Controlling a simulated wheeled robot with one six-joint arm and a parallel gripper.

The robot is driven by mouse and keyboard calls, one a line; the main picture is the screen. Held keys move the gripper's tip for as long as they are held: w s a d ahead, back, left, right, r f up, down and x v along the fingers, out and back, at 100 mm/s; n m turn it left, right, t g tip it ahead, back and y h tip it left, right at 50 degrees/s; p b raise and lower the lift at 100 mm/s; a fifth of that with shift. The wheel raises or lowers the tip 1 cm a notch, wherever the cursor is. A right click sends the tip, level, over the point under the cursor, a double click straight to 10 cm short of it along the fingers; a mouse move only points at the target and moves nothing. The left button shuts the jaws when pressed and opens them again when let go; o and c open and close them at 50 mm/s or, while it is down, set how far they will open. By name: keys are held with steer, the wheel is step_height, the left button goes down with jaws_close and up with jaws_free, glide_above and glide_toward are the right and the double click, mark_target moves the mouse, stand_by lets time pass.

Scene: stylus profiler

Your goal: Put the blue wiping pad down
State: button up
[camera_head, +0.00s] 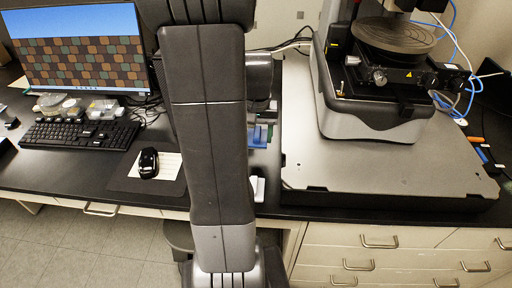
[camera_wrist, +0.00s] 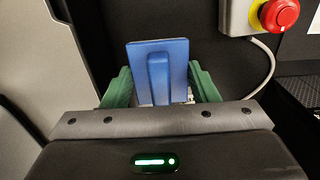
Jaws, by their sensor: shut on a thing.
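The blue wiping pad (camera_wrist: 177,54) is a flat blue square with a raised ridge down its middle. In the wrist view it sits between the two green fingers of my gripper (camera_wrist: 160,88), which are shut on it. In the head view a small part of the blue pad (camera_head: 259,142) shows just right of my arm, close to the left edge of the profiler's platform. My arm hides most of my gripper there. I cannot tell whether the pad touches the bench top.
The stylus profiler (camera_head: 375,115) stands on a grey platform (camera_head: 390,175) to the right. A monitor (camera_head: 80,50), keyboard (camera_head: 80,135) and black mouse (camera_head: 148,162) are on the left. A white object (camera_head: 258,188) lies near the bench's front edge. A red button (camera_wrist: 279,15) shows in the wrist view.

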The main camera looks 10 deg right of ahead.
mark_target(257, 157)
step_height(257, 157, down, 7)
steer(key=shift+r, duration=0.15)
stand_by(0.4)
